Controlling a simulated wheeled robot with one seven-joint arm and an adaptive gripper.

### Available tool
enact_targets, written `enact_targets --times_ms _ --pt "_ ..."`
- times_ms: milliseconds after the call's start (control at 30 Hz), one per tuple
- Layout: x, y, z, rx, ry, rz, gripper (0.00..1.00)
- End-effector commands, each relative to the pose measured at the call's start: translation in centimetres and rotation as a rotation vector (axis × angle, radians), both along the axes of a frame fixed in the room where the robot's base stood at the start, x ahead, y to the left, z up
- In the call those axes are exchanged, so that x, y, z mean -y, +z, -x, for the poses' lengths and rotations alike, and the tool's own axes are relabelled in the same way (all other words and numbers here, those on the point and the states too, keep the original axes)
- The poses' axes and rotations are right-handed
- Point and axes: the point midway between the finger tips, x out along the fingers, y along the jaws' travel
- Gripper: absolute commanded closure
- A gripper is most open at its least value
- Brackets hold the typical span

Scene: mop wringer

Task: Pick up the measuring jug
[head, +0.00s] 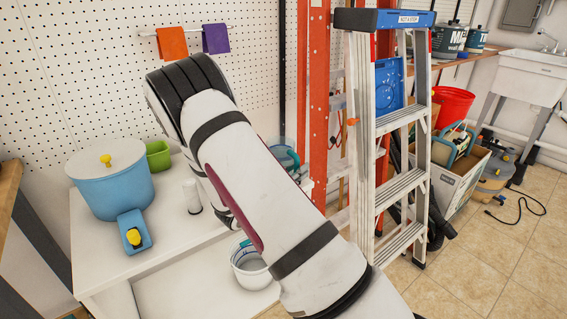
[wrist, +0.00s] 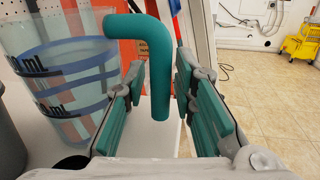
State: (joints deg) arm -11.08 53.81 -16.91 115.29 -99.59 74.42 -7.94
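The measuring jug (wrist: 62,80) is clear with blue bands and markings and a teal handle (wrist: 153,65). It fills the left of the wrist view, and its handle hangs between the fingers of my gripper (wrist: 160,88). The fingers are open, one on each side of the handle, with a gap visible on the right side. Contact on the left side is hard to tell. In the head view a part of the jug (head: 286,154) shows behind my arm. My gripper is hidden there by the arm.
A blue pot (head: 115,190) with a white lid, a green cup (head: 158,155), a blue holder (head: 134,232) and a white bottle (head: 192,196) stand on the white table (head: 165,245). A white bucket (head: 248,268) is lower down. A stepladder (head: 400,190) stands right of my arm.

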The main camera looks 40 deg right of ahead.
Motion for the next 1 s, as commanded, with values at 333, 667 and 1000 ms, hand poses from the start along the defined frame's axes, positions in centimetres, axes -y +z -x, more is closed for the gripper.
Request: enact_targets --times_ms 333,667,1000 --pt "-0.1 0.0 0.0 0.0 0.0 0.0 1.0" --pt "0.0 0.1 0.0 0.002 0.0 0.001 1.0" --pt "0.0 1.3 0.0 0.004 0.0 0.001 1.0"
